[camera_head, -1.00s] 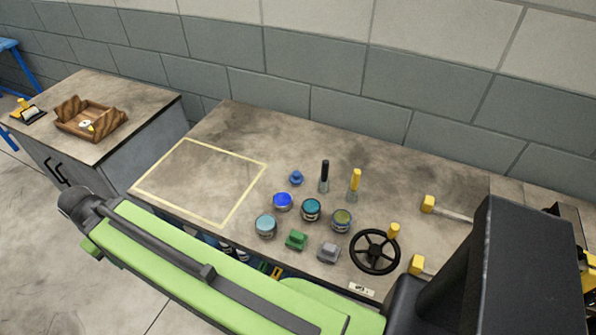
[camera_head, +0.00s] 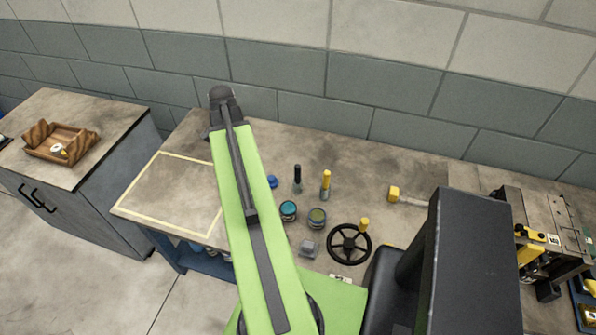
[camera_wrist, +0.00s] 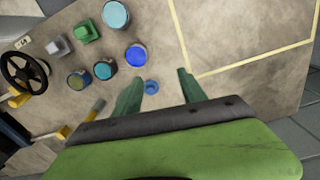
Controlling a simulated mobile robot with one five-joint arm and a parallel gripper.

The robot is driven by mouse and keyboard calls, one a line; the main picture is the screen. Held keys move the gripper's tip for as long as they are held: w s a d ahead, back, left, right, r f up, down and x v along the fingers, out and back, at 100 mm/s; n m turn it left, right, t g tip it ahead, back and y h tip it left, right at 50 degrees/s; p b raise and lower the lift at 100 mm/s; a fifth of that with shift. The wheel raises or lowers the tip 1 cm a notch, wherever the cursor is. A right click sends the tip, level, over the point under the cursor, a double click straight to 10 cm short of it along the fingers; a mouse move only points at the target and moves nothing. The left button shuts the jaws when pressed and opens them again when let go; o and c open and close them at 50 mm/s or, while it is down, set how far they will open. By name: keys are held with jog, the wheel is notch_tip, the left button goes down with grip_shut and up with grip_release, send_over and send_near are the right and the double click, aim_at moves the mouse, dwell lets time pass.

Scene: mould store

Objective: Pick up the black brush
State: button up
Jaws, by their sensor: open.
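The black brush (camera_head: 297,178) stands upright on the workbench (camera_head: 290,143) in the head view, handle up, between a blue knob-shaped piece (camera_head: 272,181) and a yellow-handled brush (camera_head: 326,185). My gripper (camera_wrist: 161,75) is open and empty in the wrist view, its two green fingers spread above the bench. The blue piece shows near the left finger (camera_wrist: 152,86). I cannot make out the black brush in the wrist view; the left finger or gripper body may hide it. In the head view my arm hides the gripper.
Several cans, including a teal one (camera_head: 288,210) and an olive one (camera_head: 317,217), stand near the brushes. A black handwheel (camera_head: 349,244) and a yellow mallet (camera_head: 394,194) lie to the right. The yellow-outlined area (camera_head: 172,190) is empty.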

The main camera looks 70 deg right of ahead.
aim_at(297, 172)
jog(key=s+d+r+m+p, duration=0.1)
jog(key=s+d+r+m, duration=0.1)
jog(key=s+d+m, duration=0.5)
jog(key=s+d+r+m+p, duration=0.15)
jog(key=s+d, duration=0.25)
jog(key=s, duration=0.7)
jog(key=shift+n, duration=0.45)
notch_tip(297, 172, down, 12)
jog(key=b, duration=1.2)
jog(key=shift+s+d, duration=0.1)
jog(key=shift+d, duration=0.05)
jog(key=f+b, duration=0.1)
jog(key=b, duration=0.1)
jog(key=f+b, duration=0.1)
jog(key=f, duration=0.1)
jog(key=f+b, duration=0.2)
jog(key=shift+w+d+b, duration=0.1)
jog(key=shift+w+b, duration=0.15)
jog(key=shift+b, duration=0.05)
jog(key=shift+r, duration=0.15)
grip_shut()
